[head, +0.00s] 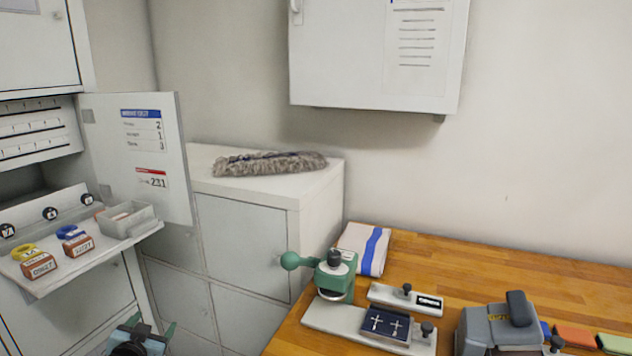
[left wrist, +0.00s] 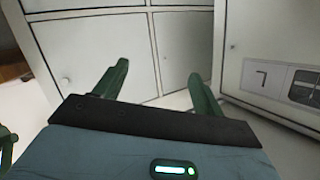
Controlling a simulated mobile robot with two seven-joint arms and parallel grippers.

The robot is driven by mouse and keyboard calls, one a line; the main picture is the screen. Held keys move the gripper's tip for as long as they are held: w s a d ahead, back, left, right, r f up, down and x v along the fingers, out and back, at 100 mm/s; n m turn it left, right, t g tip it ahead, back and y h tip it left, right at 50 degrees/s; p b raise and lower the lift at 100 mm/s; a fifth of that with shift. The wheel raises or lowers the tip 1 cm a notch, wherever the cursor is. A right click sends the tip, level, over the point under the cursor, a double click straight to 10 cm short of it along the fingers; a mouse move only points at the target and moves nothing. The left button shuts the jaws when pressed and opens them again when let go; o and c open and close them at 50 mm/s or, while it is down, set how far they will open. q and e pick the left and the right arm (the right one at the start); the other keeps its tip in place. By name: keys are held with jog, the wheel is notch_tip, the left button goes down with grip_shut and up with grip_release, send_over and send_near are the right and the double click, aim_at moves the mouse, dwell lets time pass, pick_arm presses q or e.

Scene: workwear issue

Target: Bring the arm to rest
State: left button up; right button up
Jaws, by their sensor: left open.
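My left gripper (head: 150,325) shows at the bottom edge of the head view, low in front of the lockers, with only its front part in the picture. In the left wrist view the two green fingers of the left gripper (left wrist: 160,76) stand wide apart with nothing between them. They point toward pale cabinet doors, and I see no contact with these. My right gripper is not in view.
A pull-out shelf (head: 92,262) with stamps and a grey tray (head: 126,219) juts out at left below an open locker door (head: 140,150). A wooden bench (head: 480,262) at right carries a green press (head: 334,275), a folded cloth (head: 364,248) and a grey device (head: 498,326).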

pick_arm(q)
jog(key=s+d+f+g+h, duration=0.1)
jog(key=s+d+f+g, duration=0.1)
jog(key=s+d+f, duration=0.6)
jog(key=s+d+f+g+h, duration=0.1)
jog(key=s+d+f, duration=0.2)
jog(key=s+f, duration=0.8)
jog(key=s+d+g, duration=0.1)
jog(key=s+d, duration=0.2)
jog(key=s, duration=1)
jog(key=s+d+f+g+h, duration=0.1)
jog(key=s+d, duration=0.3)
jog(key=s, duration=0.9)
jog(key=shift+s+d+n+g+h, duration=0.15)
jog(key=shift+d+n+g+h, duration=0.2)
jog(key=shift+g, duration=0.35)
jog(key=shift+a+f, duration=0.1)
jog(key=shift+a, duration=0.05)
